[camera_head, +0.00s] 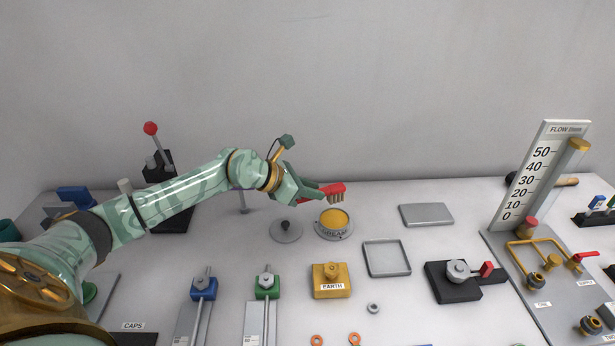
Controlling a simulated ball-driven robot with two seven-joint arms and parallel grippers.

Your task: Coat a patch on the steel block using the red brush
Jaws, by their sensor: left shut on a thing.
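My left gripper (312,191) is shut on the red brush (334,188) and holds it above the table at the middle back. The brush's tan bristles point down, just above the round grease pot (334,224), which is filled with yellow grease. I cannot tell whether the bristles touch the grease. A flat grey plate (427,214) lies right of the pot and may be the steel block. It shows no yellow patch. My right gripper is not in view.
A grey lid with a knob (286,231) lies left of the pot. A shallow grey tray (387,271) and a yellow EARTH block (331,288) lie in front. A black-based clamp (461,280) and the flow gauge panel (541,175) stand at the right.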

